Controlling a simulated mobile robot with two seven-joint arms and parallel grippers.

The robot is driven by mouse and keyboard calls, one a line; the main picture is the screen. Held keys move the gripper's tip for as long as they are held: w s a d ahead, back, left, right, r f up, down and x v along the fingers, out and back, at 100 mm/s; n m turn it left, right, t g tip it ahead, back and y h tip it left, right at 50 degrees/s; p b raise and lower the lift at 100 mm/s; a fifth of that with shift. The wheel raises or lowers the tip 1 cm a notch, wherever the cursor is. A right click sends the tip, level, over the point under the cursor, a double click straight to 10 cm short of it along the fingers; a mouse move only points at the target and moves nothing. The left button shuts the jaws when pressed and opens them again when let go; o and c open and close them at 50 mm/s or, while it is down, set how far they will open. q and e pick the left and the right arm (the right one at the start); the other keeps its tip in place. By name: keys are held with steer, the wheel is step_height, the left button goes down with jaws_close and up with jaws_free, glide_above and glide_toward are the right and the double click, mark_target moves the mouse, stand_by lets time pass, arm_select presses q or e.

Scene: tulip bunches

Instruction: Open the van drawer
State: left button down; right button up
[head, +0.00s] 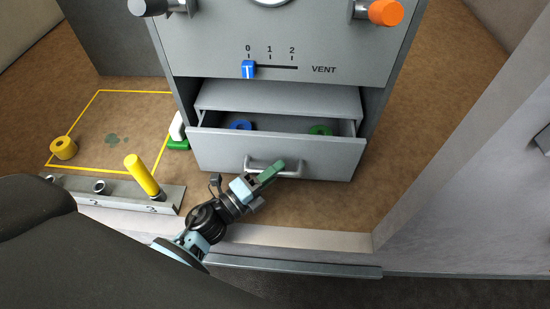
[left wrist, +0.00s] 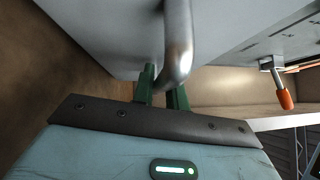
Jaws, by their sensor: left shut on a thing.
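The grey drawer (head: 222,152) at the bottom of the cabinet is pulled partly out in the head view. A blue ring (head: 241,124) and a green ring (head: 320,130) lie inside it. My right gripper is not in view.
The cabinet panel (head: 210,50) has a blue slider (head: 249,69) and an orange-tipped knob (head: 386,12). A yellow ring (head: 64,148) lies by a yellow floor outline. A numbered rail (head: 120,191) with a yellow peg (head: 141,175) stands left. The floor right of the drawer is clear.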

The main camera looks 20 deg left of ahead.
arm_select(q)
steer(key=s+d, duration=0.1)
steer(key=s, duration=0.2)
steer(key=s+d, duration=0.1)
steer(key=s, duration=0.3)
steer(key=s+d, duration=0.1)
steer(key=s, duration=0.3)
steer(key=shift+s+d, duration=0.1)
steer(key=shift+s, duration=0.15)
steer(key=shift+s+d, duration=0.2)
steer(key=shift+s, duration=0.4)
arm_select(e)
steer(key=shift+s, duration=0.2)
arm_select(q)
steer(key=c, duration=1.5)
jaws_free()
steer(key=shift+o, duration=0.5)
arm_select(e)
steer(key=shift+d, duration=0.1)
arm_select(q)
steer(key=shift+s, duration=0.1)
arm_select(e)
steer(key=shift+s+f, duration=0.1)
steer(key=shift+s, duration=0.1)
